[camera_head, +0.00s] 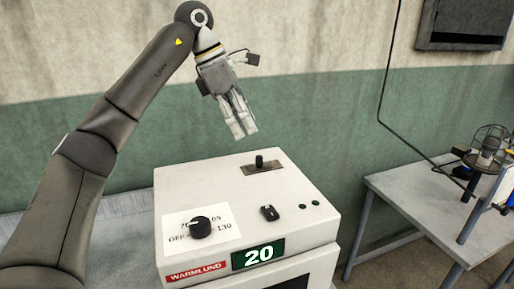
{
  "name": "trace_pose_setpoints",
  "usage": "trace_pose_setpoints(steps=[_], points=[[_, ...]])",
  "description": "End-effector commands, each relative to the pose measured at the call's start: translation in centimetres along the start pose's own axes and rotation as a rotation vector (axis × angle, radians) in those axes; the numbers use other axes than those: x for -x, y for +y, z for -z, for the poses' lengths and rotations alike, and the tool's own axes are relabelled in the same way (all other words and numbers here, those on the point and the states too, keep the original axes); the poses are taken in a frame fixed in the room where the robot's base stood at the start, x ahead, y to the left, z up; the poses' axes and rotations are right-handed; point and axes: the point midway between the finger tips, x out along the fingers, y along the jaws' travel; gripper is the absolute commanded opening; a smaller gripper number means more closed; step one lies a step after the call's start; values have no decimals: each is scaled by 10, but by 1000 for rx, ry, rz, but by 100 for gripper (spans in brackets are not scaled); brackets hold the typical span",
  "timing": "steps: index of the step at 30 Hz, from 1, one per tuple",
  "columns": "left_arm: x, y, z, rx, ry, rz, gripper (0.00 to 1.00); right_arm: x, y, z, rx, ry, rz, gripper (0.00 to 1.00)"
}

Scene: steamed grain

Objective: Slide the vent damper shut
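The vent damper (259,161) is a small black knob standing in a dark slot plate (265,169) on top of the white Warmlund unit (190,176). The knob stands near the middle of the slot, slightly toward the back. My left gripper (242,131) hangs above and behind the unit, pointing down, apart from the knob and a little to its left. Its fingers look close together, but I cannot tell whether they are fully shut. Nothing shows between them. My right gripper is not in view.
A black dial (201,227), a black rocker switch (270,213) and a green display reading 20 (258,253) are on the unit's front part. A grey table (410,205) with a caged device (488,150) stands at right. A green and cream wall is behind.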

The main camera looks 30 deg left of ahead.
Motion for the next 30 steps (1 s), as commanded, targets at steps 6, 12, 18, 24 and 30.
trace_pose_setpoints(steps=[6,12,18,24,30], points=[[-43,-1,0,0,4,4,37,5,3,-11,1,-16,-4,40],[-75,0,0,2,1,2,37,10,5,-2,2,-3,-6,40],[-89,-1,0,1,0,2,37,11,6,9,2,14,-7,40],[-91,-1,0,1,-1,1,37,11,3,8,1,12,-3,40],[-91,-1,0,1,-1,1,22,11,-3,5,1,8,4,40]])
